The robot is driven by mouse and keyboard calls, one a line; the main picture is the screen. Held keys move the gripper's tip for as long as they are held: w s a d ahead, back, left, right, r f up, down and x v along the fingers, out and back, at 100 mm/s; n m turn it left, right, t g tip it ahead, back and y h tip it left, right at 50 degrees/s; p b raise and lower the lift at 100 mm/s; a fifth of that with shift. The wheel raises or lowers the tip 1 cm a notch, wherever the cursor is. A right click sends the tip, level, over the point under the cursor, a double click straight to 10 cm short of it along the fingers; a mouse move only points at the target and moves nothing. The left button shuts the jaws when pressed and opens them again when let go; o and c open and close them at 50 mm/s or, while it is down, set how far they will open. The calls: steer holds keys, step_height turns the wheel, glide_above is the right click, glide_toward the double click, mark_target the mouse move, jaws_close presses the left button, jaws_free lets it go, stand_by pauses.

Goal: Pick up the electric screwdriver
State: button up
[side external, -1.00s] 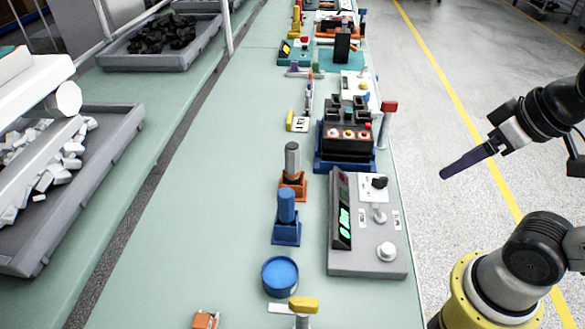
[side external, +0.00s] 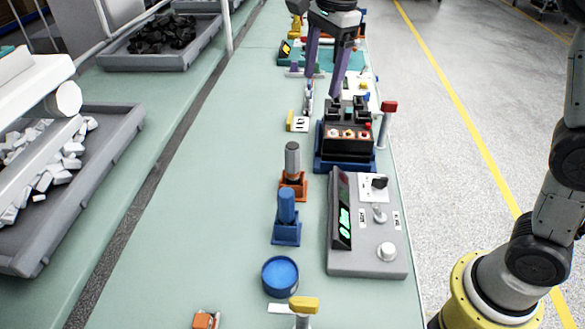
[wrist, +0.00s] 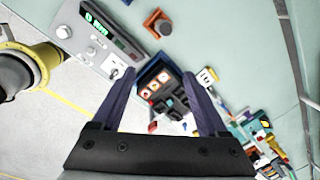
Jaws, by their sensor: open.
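My gripper (side external: 323,86) is open and empty, its two dark purple fingers pointing down over the bench near the black breaker block. It also shows in the wrist view (wrist: 158,75), with nothing between the fingers. A grey and black cylindrical tool (side external: 292,162) stands upright in an orange holder (side external: 293,188). A blue cylindrical tool (side external: 287,206) stands in a blue holder (side external: 286,234). I cannot tell for sure which is the electric screwdriver. Both are nearer the camera than my gripper and apart from it. The orange holder (wrist: 158,22) is near the top of the wrist view.
The breaker block (side external: 347,146) sits in a blue base. A grey control box (side external: 366,245) with a green display stands nearer, along the right edge. A blue round container (side external: 280,277) is in front. Several small items crowd the far end.

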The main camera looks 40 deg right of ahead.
steer(key=g, duration=0.1)
glide_above(293, 160)
steer(key=w+d, duration=0.2)
step_height(293, 160, down, 6)
steer(key=shift+n+g, duration=0.3)
steer(key=shift+n, duration=0.1)
steer(key=f, duration=0.9)
steer(key=shift+s+a, duration=0.2)
steer(key=shift+a, duration=0.1)
steer(key=shift+s+a+f, duration=0.1)
steer(key=shift+f, duration=1.4)
steer(key=shift+s+a+f, duration=0.1)
steer(key=shift+f, duration=1.35)
steer(key=shift+w+r, duration=0.1)
jaws_close()
